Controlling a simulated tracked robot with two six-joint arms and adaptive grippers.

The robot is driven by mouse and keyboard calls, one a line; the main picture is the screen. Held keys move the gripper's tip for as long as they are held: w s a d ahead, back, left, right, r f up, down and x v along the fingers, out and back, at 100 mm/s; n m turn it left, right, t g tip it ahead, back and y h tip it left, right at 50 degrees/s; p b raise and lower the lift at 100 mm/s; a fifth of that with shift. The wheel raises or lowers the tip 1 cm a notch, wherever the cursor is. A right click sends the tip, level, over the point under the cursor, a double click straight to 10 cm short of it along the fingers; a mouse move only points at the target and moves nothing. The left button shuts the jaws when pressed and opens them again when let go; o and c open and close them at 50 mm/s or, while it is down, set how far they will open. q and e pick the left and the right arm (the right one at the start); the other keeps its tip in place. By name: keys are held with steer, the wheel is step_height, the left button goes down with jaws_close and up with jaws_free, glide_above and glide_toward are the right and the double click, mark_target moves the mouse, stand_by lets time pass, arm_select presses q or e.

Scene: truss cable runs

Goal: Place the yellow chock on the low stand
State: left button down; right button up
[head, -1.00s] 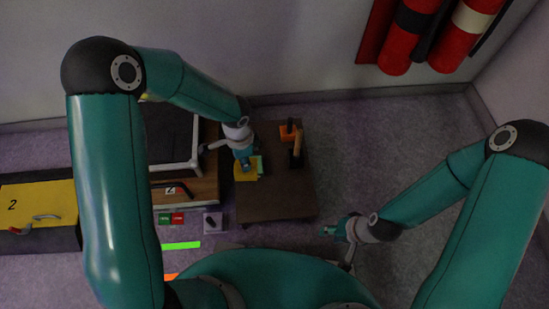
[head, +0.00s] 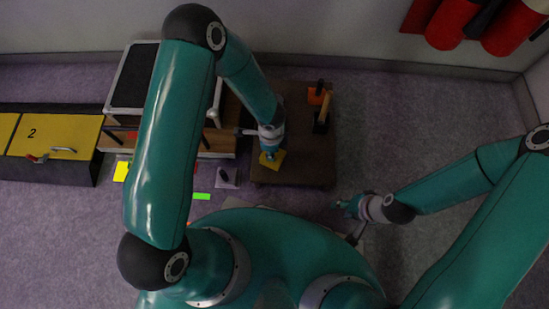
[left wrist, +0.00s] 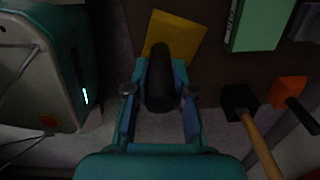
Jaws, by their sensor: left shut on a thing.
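The yellow chock (head: 272,160) is below my left gripper (head: 268,154) in the head view, over the front left of a low dark brown platform (head: 300,172). I cannot tell whether the chock touches it or whether this platform is the low stand. In the left wrist view, the chock (left wrist: 178,34) has a black handle (left wrist: 159,82) between the fingers of my left gripper (left wrist: 160,95), which is shut on it. My right gripper (head: 343,204) is off the platform's front right corner, over the floor; its finger opening is too small to judge.
A hammer (head: 321,118) and an orange item with a black handle (head: 317,97) are on the platform's right side. A green block (left wrist: 260,24) lies right of the chock. A wooden bench (head: 218,144) is left. A grey pad (head: 227,184) lies on the floor.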

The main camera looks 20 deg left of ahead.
arm_select(q)
steer(key=shift+f+b, duration=1)
steer(key=shift+f, duration=1.25)
steer(key=c, duration=1)
jaws_free()
step_height(320, 180, up, 12)
steer(key=p, duration=0.5)
steer(key=shift+f+p, duration=0.2)
steer(key=shift+p, duration=0.2)
steer(key=shift+s+r, duration=0.15)
steer(key=shift+s, duration=0.05)
steer(key=s+n+h, duration=0.1)
steer(key=s+n, duration=0.2)
steer(key=n, duration=0.3)
steer(key=s+f+n+h, duration=0.1)
steer(key=s+n, duration=0.3)
steer(key=n, duration=0.2)
steer(key=s+d+n+h, duration=0.1)
steer(key=s+n+h, duration=0.1)
steer(key=n, duration=0.4)
steer(key=shift+s+f+t, duration=0.3)
steer(key=shift+s+f, duration=0.05)
steer(key=shift+s, duration=0.5)
